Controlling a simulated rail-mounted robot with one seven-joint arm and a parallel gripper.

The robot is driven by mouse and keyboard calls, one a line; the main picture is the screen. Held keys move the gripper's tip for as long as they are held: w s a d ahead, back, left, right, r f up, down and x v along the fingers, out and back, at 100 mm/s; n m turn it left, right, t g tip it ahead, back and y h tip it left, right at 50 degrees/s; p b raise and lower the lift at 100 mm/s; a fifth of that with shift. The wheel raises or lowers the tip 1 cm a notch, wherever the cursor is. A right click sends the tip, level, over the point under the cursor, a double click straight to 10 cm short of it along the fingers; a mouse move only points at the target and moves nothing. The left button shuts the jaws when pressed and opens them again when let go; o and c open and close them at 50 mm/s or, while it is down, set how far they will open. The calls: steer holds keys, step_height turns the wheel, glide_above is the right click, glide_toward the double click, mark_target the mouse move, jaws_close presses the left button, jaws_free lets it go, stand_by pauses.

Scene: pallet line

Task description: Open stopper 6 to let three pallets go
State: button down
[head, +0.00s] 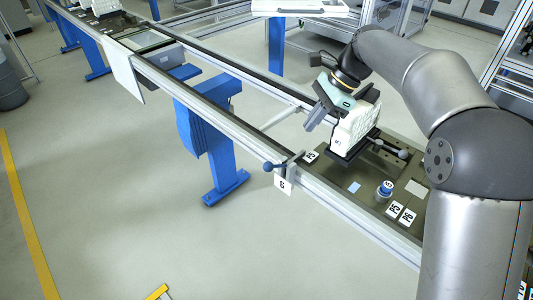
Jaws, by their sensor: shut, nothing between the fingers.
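Stopper 6 is on the near rail of the line in the head view, marked by a white plate with a black 6 (283,184). Its lever ends in a blue ball (268,166) that sticks out on the near side of the rail. My gripper (310,127) is shut and empty, above the line to the upper right of the lever and apart from it. A dark olive pallet (405,187) lies on the line to the right of the stopper. It bears white number tags and a blue round piece (385,188). A white block (352,130) stands on a dark base beside my gripper.
Another pallet (105,22) with white parts is at the far upper left.

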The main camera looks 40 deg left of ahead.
steer(key=s+p+x, duration=0.1)
steer(key=p+x, duration=0.1)
steer(key=x, duration=1)
steer(key=shift+s+a+r, duration=0.15)
steer(key=shift+s+a, duration=0.05)
steer(key=shift+a, duration=0.25)
